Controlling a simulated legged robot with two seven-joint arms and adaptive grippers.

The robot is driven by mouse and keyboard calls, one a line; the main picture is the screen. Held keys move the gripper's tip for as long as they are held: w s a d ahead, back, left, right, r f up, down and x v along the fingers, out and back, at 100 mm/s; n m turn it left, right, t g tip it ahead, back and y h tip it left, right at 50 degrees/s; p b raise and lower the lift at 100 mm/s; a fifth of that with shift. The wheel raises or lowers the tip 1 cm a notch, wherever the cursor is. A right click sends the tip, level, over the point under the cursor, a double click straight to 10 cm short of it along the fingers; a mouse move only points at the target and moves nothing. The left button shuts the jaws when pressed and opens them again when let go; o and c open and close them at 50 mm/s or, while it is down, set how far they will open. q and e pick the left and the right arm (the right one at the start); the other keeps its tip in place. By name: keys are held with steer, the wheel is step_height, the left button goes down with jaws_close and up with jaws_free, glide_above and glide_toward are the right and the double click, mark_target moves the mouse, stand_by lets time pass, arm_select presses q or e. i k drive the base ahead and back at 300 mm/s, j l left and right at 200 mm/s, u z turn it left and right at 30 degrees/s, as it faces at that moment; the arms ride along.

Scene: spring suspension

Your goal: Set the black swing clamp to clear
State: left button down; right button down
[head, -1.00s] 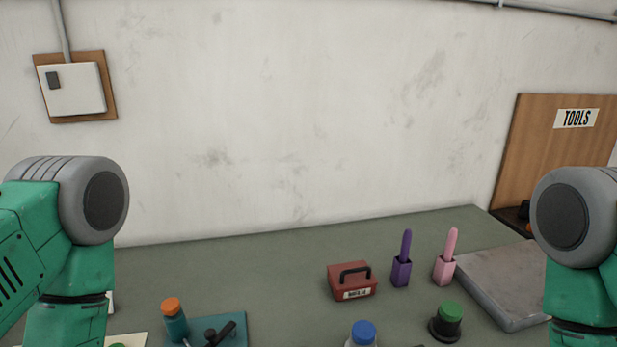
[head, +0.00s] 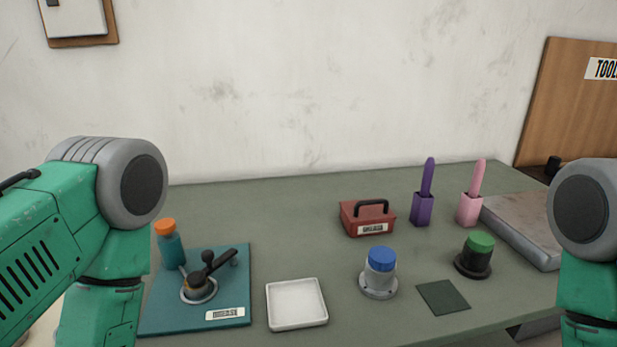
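The black swing clamp (head: 220,262) is on a teal base plate (head: 240,290) at the left of the table. Its black arm slants up to the right, with a round black knob beside it. The clamp arm lies partly above a round metal cup (head: 199,289) on the plate. The label on the plate is too small to read. My left and right arms show at the picture's sides, but both grippers are outside the view.
A teal bottle with an orange cap (head: 170,245) stands at the plate's back left. A white tray (head: 297,325), blue-capped part (head: 380,273), green-capped part (head: 476,253), dark square pad (head: 443,297), red box (head: 367,218), purple holder (head: 423,208) and pink holder (head: 469,208) stand to the right.

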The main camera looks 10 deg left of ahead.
mark_target(197, 279)
steer(key=k+l+z, duration=0.1)
steer(key=k+z, duration=0.15)
steer(key=k, duration=0.25)
steer(key=k+l+z, duration=0.2)
steer(key=k, duration=0.25)
steer(key=i+j, duration=0.35)
steer(key=i, duration=0.1)
